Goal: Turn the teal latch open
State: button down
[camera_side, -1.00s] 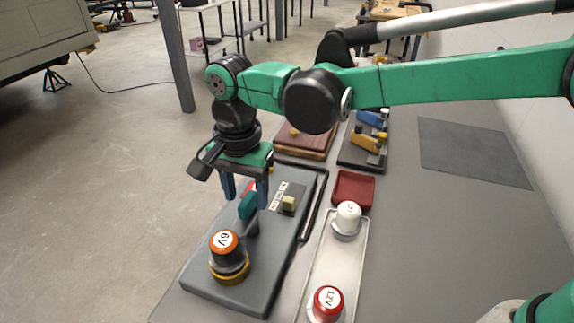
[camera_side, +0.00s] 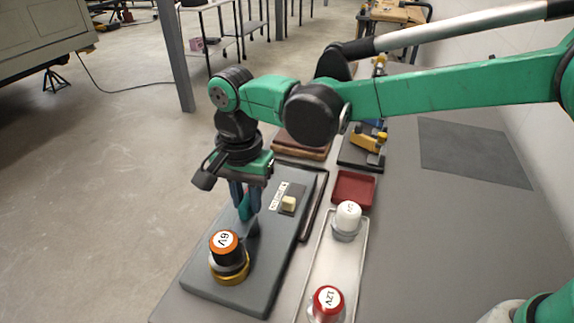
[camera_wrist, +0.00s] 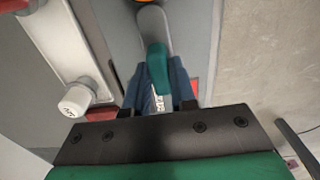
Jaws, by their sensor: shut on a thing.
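The teal latch (camera_side: 244,207) stands on the dark grey panel (camera_side: 204,286), between the orange-topped 6V cell and the cream knob. My gripper (camera_side: 244,208) points down over the panel, with its blue fingers on either side of the latch. In the wrist view my gripper (camera_wrist: 160,92) is shut on the teal latch (camera_wrist: 157,62), whose rounded handle lies between the fingers. The fingers hide part of the latch in the side view.
The orange-topped 6V cell (camera_side: 226,246) sits on the panel in front of the latch. A cream knob (camera_side: 288,203) is to the right. A pale tray (camera_side: 332,258) holds a white-topped cell (camera_side: 347,217) and a red-topped 12V cell (camera_side: 327,303). A red dish (camera_side: 353,190) lies behind it.

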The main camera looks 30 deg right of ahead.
jog(key=n, duration=0.8)
jog(key=shift+n, duration=0.4)
jog(key=n, duration=0.4)
jog(key=shift+n, duration=2.3)
jog(key=c, duration=0.7)
grip_release()
